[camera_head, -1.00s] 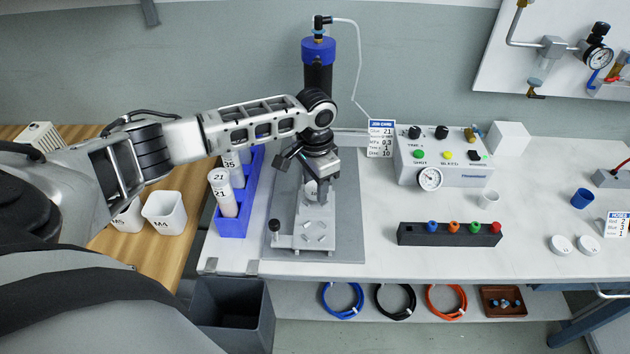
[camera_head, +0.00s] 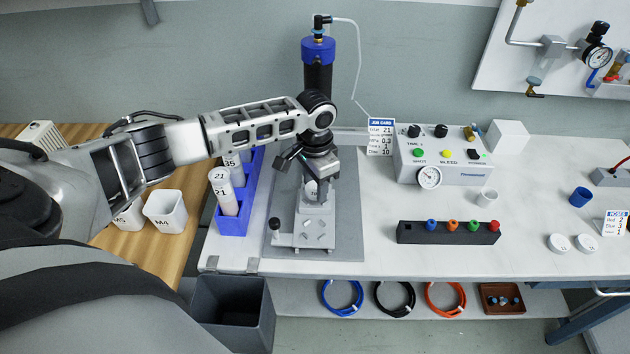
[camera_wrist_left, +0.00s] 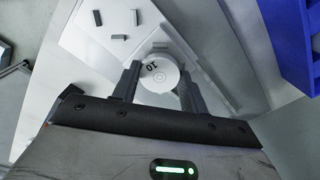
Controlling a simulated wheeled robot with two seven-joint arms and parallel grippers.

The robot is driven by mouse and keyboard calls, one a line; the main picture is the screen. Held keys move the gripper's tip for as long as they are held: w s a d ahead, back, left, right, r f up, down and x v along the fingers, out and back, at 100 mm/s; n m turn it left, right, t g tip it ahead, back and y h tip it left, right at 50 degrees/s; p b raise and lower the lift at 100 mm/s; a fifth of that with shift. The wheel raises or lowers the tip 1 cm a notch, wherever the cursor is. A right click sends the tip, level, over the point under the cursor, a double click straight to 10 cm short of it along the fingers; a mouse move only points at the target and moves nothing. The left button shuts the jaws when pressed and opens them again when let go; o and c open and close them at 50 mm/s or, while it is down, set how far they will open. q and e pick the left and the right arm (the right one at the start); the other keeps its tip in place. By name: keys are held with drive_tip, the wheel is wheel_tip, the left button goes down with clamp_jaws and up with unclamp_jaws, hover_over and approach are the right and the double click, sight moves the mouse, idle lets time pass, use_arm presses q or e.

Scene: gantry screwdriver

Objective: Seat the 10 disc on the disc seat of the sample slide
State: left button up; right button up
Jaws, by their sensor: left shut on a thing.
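The white 10 disc (camera_wrist_left: 154,80) shows in the left wrist view between the two dark fingers of my left gripper (camera_wrist_left: 160,92), with its number facing the camera. In the head view the left gripper (camera_head: 314,188) is over the rear part of the grey sample slide (camera_head: 314,228), and the disc (camera_head: 311,190) shows pale at its fingertips. The slide also shows in the left wrist view (camera_wrist_left: 125,40). The disc seat is hidden under the disc and gripper; I cannot tell whether the disc touches it. My right gripper is not in view.
The black cylinder with a blue cap (camera_head: 318,65) stands behind the gripper. A blue rack (camera_head: 232,222) with white cartridges is close on the left. A control box (camera_head: 443,160), a dark holder with coloured fittings (camera_head: 448,234) and two white discs (camera_head: 560,243) are to the right.

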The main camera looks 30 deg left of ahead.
sight(315, 188)
use_arm(q)
drive_tip(key=shift+f, duration=0.3)
drive_tip(key=o, duration=1.1)
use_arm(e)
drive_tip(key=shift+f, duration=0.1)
use_arm(q)
drive_tip(key=shift+r, duration=0.1)
wheel_tip(315, 188, up, 12)
drive_tip(key=shift+f, duration=0.1)
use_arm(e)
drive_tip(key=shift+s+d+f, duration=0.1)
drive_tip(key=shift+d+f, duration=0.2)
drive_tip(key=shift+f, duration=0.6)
